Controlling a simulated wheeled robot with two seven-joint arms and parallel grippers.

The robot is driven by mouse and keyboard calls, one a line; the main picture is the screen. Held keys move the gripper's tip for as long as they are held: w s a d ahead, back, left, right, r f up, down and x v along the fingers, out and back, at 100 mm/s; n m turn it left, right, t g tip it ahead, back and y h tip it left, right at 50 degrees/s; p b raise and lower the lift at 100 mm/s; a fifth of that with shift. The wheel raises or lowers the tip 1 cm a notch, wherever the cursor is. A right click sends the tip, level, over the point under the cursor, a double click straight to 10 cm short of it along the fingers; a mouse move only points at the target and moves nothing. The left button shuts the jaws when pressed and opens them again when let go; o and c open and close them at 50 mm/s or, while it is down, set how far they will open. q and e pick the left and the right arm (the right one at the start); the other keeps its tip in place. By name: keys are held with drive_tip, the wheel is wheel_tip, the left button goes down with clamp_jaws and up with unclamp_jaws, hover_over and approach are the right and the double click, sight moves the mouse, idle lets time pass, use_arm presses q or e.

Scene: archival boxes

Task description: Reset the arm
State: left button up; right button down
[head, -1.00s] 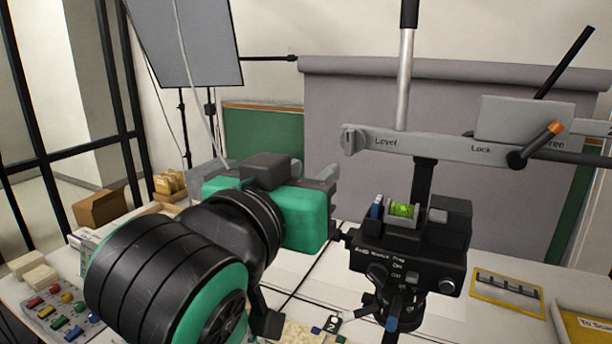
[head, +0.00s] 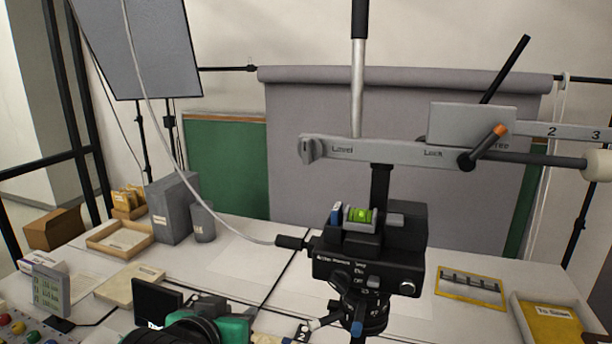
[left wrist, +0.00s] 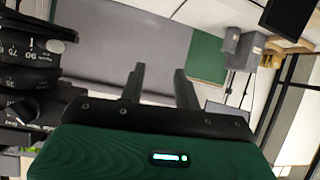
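My left arm shows at the bottom of the head view as a green and black wrist part (head: 215,322); its fingers cannot be made out there. In the left wrist view my left gripper (left wrist: 160,84) has two dark fingers apart, with nothing visible between them. The black camera head with a green bubble level (head: 368,262) stands to the right of my left arm in the head view, apart from it as far as I can see. My right gripper is in neither view.
A grey arm marked Level and Lock (head: 390,150) spans above the camera head. Paper-covered table behind is clear.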

use_arm(q)
drive_tip(key=s+a+f+g+y, duration=0.1)
drive_tip(key=s+a+f+g, duration=0.2)
drive_tip(key=f, duration=0.7)
drive_tip(key=s+a+f+g+y, duration=0.1)
drive_tip(key=s+a+f+g, duration=0.3)
drive_tip(key=f, duration=0.7)
drive_tip(key=s+a+f+g, duration=0.1)
drive_tip(key=s+a+f, duration=0.1)
drive_tip(key=s+f, duration=0.5)
drive_tip(key=s+a+f+g, duration=0.1)
drive_tip(key=s+a+f, duration=0.3)
drive_tip(key=s, duration=0.5)
wheel_tip(320, 180, down, 34)
drive_tip(key=d, duration=0.1)
drive_tip(key=s+a+f+g, duration=0.2)
drive_tip(key=s+a+f, duration=0.1)
drive_tip(key=s+f, duration=1.4)
drive_tip(key=shift+s+f+m+y, duration=0.15)
drive_tip(key=shift+s+m+y, duration=0.25)
drive_tip(key=shift+s, duration=0.55)
